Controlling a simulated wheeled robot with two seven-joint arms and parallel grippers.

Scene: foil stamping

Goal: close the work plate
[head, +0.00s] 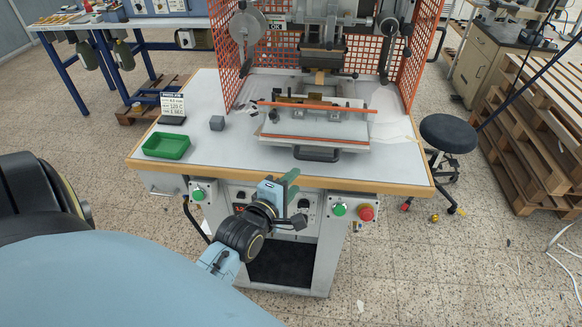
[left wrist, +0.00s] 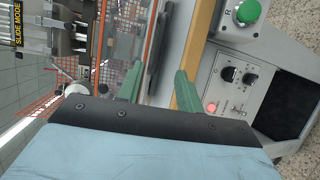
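The work plate (head: 275,131) is a pale flat plate with an orange-edged front. It sits on the white table top below the press head (head: 323,58). A dark handle (head: 317,154) is on its front edge, near the table's wooden front edge. My left gripper (head: 290,182) is in front of the table edge, below and slightly left of the handle, apart from it. In the left wrist view its two green fingers (left wrist: 158,87) are spread with nothing held between them. The handle (left wrist: 160,42) appears beyond them. My right gripper is not in view.
Orange mesh guards (head: 407,62) flank the press. Green buttons (head: 339,209) and a red knob (head: 366,213) are on the front panel. A stool (head: 448,133) stands right.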

